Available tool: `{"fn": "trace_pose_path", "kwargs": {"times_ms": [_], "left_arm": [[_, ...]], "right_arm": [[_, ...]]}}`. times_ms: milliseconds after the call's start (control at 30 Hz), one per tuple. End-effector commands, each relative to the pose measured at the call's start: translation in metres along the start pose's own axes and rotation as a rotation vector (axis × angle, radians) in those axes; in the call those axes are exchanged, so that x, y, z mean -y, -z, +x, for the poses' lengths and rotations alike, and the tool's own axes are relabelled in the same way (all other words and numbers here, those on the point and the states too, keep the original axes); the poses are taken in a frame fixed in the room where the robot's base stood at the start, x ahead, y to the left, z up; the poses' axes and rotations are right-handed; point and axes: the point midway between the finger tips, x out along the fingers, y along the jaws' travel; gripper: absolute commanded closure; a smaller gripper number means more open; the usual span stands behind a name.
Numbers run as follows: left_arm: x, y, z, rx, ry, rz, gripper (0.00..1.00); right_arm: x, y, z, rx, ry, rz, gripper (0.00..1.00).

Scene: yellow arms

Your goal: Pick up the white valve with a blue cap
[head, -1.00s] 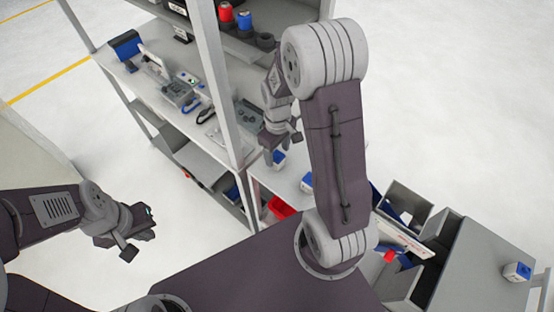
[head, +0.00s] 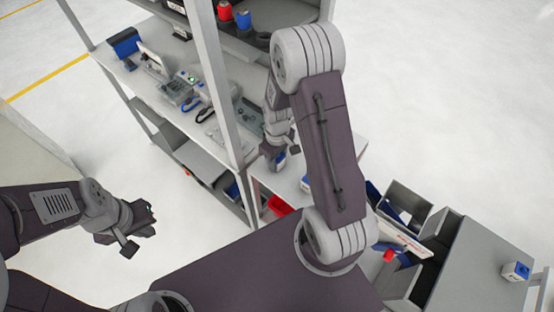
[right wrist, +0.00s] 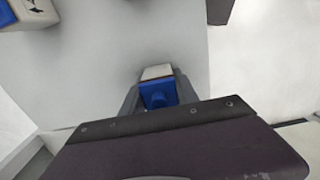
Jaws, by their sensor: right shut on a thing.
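A white valve with a blue cap (head: 280,164) stands on the shelf's worktop in the head view. My right gripper (head: 279,152) is down over it. In the right wrist view the same valve (right wrist: 158,92) sits between the two grey fingers, and the gripper is shut on it. A second white and blue valve (head: 306,184) is partly hidden behind my right arm; a similar white and blue block shows at the top left of the right wrist view (right wrist: 28,13). My left gripper (head: 144,228) hangs empty over the floor, its fingers apart.
Another white and blue valve (head: 516,270) is on the grey cabinet at the right. A shelf post (head: 218,85) stands left of my right gripper. Grey bins (head: 405,205) and a red bin (head: 279,206) are nearby. Tools (head: 190,88) lie on the left worktop.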

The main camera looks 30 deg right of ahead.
Motion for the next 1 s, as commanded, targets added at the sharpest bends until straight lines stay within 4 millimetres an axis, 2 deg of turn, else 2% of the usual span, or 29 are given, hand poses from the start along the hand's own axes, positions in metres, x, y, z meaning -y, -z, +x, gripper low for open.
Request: {"fn": "trace_pose_path", "kwargs": {"times_ms": [233,433,800,1000], "left_arm": [[0.0,0.0,0.001,0.0,0.0,0.0,1.0],[0.0,-0.001,0.005,0.0,0.0,0.0,1.0],[0.0,-0.001,0.014,0.0,0.0,0.0,1.0],[0.0,-0.002,0.015,0.0,0.0,0.0,1.0]], "right_arm": [[-0.001,0.001,-0.009,-0.003,-0.001,0.0,1.0],[-0.001,0.002,-0.043,-0.008,-0.003,0.0,1.0],[-0.038,-0.077,-0.091,-0.004,-0.002,0.007,1.0],[-0.049,-0.101,-0.107,-0.002,0.0,0.003,1.0]]}}
